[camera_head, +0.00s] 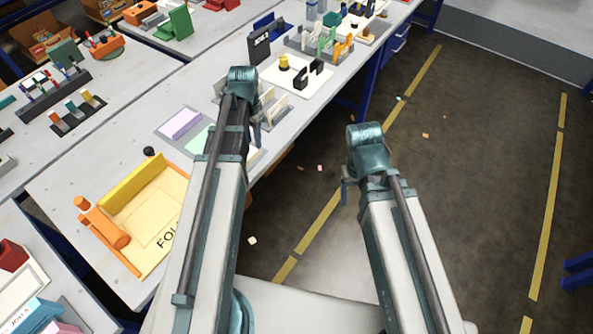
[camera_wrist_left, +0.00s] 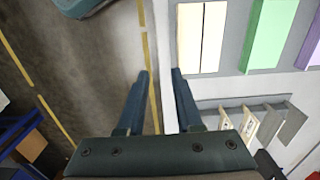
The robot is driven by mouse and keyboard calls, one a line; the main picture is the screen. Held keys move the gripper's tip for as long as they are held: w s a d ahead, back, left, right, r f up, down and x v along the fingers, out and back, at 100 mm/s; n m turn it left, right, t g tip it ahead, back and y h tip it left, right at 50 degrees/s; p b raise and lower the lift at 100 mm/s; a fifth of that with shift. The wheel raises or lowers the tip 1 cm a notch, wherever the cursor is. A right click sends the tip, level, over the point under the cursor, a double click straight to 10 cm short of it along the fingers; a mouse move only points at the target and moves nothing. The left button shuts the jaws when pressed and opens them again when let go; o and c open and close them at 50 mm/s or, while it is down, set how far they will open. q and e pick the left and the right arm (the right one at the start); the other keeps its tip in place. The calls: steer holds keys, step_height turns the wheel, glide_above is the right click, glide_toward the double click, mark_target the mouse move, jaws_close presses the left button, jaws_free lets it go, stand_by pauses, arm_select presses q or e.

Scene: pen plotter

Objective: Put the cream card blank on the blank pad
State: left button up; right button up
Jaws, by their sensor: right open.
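The cream card blank (camera_wrist_left: 189,38) lies on a grey tray in the left wrist view, with a dark line down its middle. In the head view only a pale edge of it (camera_head: 252,153) shows beside my left arm. My left gripper (camera_wrist_left: 161,75) is open and empty, near the table edge and beside the cream blank. It also shows in the head view (camera_head: 256,125), partly hidden by its own arm. My right gripper (camera_head: 346,188) is open and empty over the floor. I cannot tell which surface is the blank pad.
Green (camera_wrist_left: 270,35) and purple (camera_wrist_left: 311,38) blanks lie beside the cream one. A rack with upright cards (camera_wrist_left: 255,122) stands close by. A yellow and orange folding board (camera_head: 155,222) is at the near left. A white board with a yellow knob (camera_head: 284,62) is farther back.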

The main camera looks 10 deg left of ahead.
arm_select(q)
steer(key=s+d, duration=0.6)
steer(key=d, duration=0.4)
steer(key=s+d+y, duration=0.1)
steer(key=s+d, duration=0.6)
steer(key=d, duration=0.3)
steer(key=shift+d+n, duration=0.3)
steer(key=shift+d, duration=0.05)
steer(key=shift+s+r, duration=0.1)
